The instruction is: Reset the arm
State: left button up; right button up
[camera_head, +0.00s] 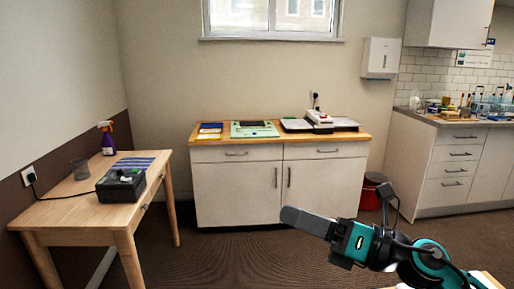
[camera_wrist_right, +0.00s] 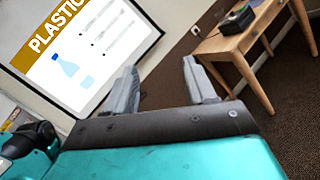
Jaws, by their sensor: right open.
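My right arm comes in from the lower right in the head view, teal and black. Its gripper (camera_head: 305,222) points left, in the air in front of the white cabinet. In the right wrist view its two grey fingers (camera_wrist_right: 164,88) stand well apart with nothing between them. My left gripper is in neither view.
A wooden table (camera_head: 75,211) stands at the left with a black box (camera_head: 121,186) and a purple spray bottle (camera_head: 107,140). A white cabinet (camera_head: 237,190) stands at the back. A red bin (camera_head: 370,192) is right of it. A PLASTIC sign (camera_wrist_right: 85,45) shows in the wrist view. Carpet between is clear.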

jog(key=d+f+m+t+h, duration=0.5)
jog(key=m+h, duration=0.4)
jog(key=m, duration=0.6)
jog(key=d+f+m+t+h, duration=0.45)
jog(key=d+m+h, duration=0.35)
jog(key=m, duration=0.8)
jog(key=s+f+m+g, duration=0.5)
jog(key=s+f+g, duration=0.3)
jog(key=s, duration=0.4)
jog(key=s+f+m+g, duration=0.4)
jog(key=s+f+g, duration=0.4)
jog(key=s, duration=0.4)
jog(key=w+a+f+t+y, duration=0.1)
jog(key=w+a+f+t, duration=0.1)
jog(key=w+f+t, duration=0.6)
jog(key=shift+a+f+n+t, duration=0.3)
jog(key=shift+f+t, duration=0.15)
jog(key=shift+f, duration=0.65)
jog(key=shift+w, duration=0.1)
